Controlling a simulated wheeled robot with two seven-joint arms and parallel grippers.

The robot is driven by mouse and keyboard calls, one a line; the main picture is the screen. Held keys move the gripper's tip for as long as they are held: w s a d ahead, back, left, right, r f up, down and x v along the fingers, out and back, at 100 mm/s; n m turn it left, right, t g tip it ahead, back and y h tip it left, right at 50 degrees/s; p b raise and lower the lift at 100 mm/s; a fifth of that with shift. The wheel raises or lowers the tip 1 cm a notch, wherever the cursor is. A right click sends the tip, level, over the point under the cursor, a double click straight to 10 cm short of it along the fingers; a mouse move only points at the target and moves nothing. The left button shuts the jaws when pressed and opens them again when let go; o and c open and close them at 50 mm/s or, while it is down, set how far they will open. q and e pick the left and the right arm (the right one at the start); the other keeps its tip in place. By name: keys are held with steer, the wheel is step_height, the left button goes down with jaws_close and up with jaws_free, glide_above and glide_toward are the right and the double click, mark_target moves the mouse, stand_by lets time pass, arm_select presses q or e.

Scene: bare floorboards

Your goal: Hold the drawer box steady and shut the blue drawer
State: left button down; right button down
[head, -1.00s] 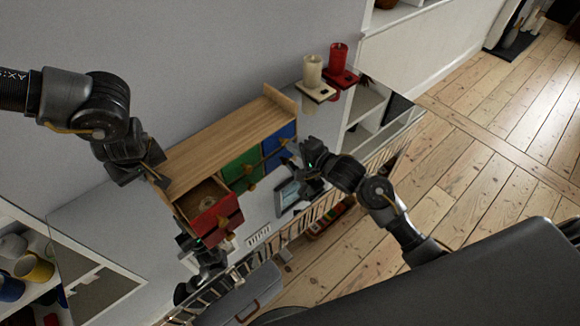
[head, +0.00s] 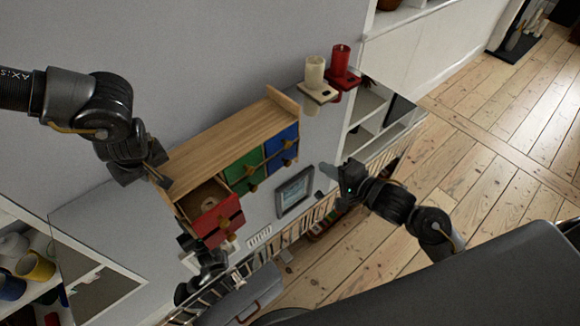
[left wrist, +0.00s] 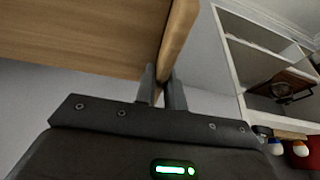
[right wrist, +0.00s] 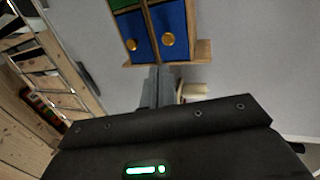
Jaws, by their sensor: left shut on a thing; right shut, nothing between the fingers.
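The wooden drawer box (head: 225,142) stands against the wall, with red, green and blue drawer fronts. My left gripper (head: 161,178) is shut on the box's left end panel; the left wrist view shows the panel (left wrist: 181,28) between its fingers. The blue drawers (head: 281,147) at the right end look flush with the box, and their brass knobs show in the right wrist view (right wrist: 153,36). My right gripper (head: 330,170) is shut and empty, apart from the blue drawers, in front and to their right.
The upper red drawer (head: 214,216) stands open, with a round thing inside. Shelves (head: 30,240) are at the left.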

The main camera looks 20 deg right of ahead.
steer(key=shift+s+d+r, duration=0.2)
steer(key=shift+s+d, duration=0.1)
steer(key=shift+s, duration=0.3)
arm_select(q)
steer(key=c, duration=1.4)
jaws_free()
